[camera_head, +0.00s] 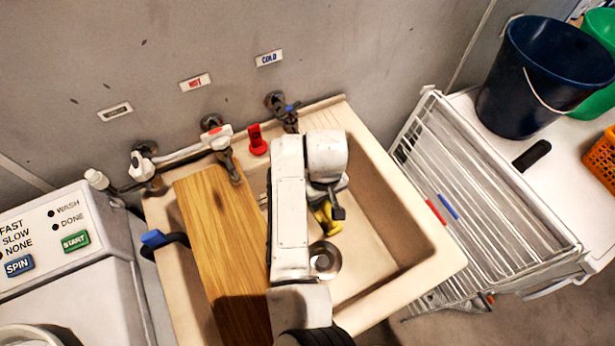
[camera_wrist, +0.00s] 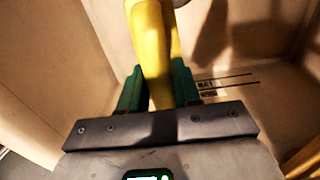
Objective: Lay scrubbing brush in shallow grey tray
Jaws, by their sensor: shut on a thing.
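My gripper (camera_wrist: 157,88) has its two green fingers shut on a long, smooth yellow object (camera_wrist: 150,45) in the wrist view. The object runs up out of the top of that view. Its far end is cut off, so I cannot tell for sure whether it is the scrubbing brush. In the head view a bit of yellow (camera_head: 328,219) shows beside my gripper, inside the sink basin. My arm hides most of the gripper and the object there. I can make out no shallow grey tray in either view.
The beige sink (camera_head: 425,258) has a wooden board (camera_head: 220,245) across its left part. Taps (camera_head: 283,108) and a red item (camera_head: 257,140) are at its back. A white wire rack (camera_head: 485,190) stands to the right, a washing machine (camera_head: 75,240) to the left.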

